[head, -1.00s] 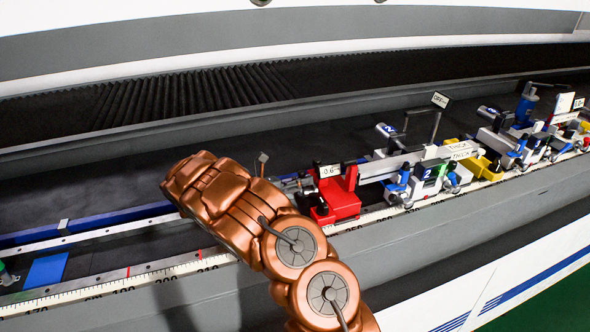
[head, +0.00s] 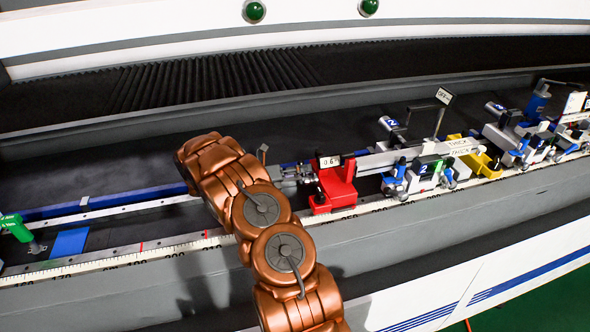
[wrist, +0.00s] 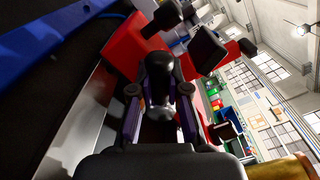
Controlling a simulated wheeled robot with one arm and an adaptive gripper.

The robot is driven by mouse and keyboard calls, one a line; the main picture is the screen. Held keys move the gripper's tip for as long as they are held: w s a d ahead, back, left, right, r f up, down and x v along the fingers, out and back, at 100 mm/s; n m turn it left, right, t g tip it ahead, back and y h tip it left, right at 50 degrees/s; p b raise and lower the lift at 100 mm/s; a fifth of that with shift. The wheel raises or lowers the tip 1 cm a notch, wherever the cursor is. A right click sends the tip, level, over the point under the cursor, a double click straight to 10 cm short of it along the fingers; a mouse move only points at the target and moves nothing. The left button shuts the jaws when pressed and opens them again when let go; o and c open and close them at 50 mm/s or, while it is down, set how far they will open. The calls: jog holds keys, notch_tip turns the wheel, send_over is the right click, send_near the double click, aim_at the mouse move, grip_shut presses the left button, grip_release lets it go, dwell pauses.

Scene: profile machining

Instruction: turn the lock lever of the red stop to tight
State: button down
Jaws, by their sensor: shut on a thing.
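In the head view my gripper (head: 306,174) reaches the stop's left side, partly hidden by my copper arm. In the wrist view the red stop (wrist: 125,48) fills the upper middle. My gripper (wrist: 159,100) is shut there on a black rounded lever (wrist: 158,68), with a finger on each side of it. The lever's pivot and its exact angle are hidden.
A ruler scale (head: 120,260) runs along the front edge. Several clamps and a yellow block (head: 486,164) stand right of the stop. The dark bed behind is clear.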

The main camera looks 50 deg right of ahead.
jog(key=shift+s, duration=0.1)
jog(key=c, duration=1.1)
grip_release()
jog(key=v, duration=1.1)
jog(key=shift+f, duration=0.1)
jog(key=shift+w+a, duration=0.4)
